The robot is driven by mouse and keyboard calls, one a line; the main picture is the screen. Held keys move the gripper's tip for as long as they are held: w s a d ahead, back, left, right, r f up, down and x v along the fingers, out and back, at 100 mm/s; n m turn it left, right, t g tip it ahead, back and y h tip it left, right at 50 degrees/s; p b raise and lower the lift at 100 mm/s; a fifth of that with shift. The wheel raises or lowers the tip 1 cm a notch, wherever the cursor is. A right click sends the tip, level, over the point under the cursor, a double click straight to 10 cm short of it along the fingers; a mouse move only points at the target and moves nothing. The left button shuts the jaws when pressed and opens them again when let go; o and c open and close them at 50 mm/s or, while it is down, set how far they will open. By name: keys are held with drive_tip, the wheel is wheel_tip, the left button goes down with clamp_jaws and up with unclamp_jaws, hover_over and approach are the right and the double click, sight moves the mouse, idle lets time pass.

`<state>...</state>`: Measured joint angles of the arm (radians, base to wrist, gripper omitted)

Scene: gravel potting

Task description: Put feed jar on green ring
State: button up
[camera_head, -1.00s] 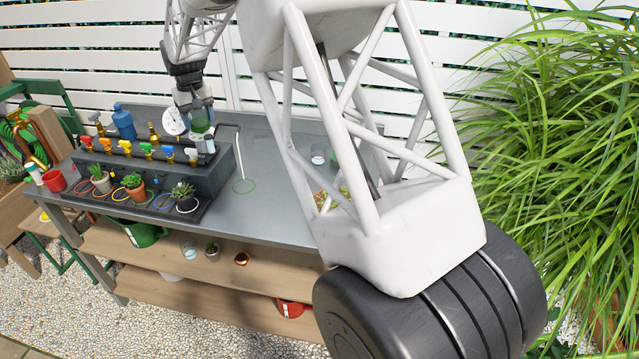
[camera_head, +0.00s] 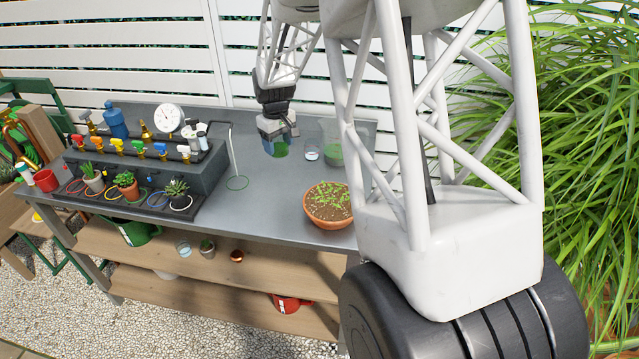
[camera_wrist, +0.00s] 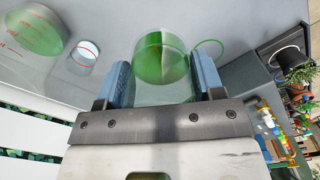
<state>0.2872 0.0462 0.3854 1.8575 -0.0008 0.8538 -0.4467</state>
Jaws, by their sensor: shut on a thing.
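A clear jar with green liquid (camera_wrist: 160,62), which I take as the feed jar, is between the fingers of my gripper (camera_wrist: 163,80) in the wrist view. My gripper (camera_head: 275,140) is shut on it. In the head view the jar (camera_head: 277,150) hangs below the fingers, over the back of the grey table; its exact height is hard to tell. The green ring (camera_head: 237,183) lies flat and empty on the tabletop, left of and nearer than the jar. The ring also shows in the wrist view (camera_wrist: 221,47), beside the jar on the right.
A clear jar (camera_head: 312,154) and a larger green-filled vessel (camera_head: 335,155) stand right of my gripper. A terracotta pot of seedlings (camera_head: 328,207) is at the front right. A valve block (camera_head: 150,165) with potted plants fills the left, and a thin pipe (camera_head: 232,150) rises behind the ring.

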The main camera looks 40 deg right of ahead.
drive_tip(key=s+d+f+m, duration=0.1)
drive_tip(key=s+d+f, duration=0.2)
drive_tip(key=s+d, duration=0.3)
drive_tip(key=d, duration=0.3)
drive_tip(key=shift+s+m, duration=0.25)
drive_tip(key=shift+m, duration=0.15)
drive_tip(key=shift+f, duration=0.25)
drive_tip(key=shift+f, duration=3)
drive_tip(key=shift+f, duration=0.1)
drive_tip(key=shift+f, duration=1.75)
drive_tip(key=shift+f, duration=0.1)
drive_tip(key=o, duration=1)
drive_tip(key=shift+o, duration=0.2)
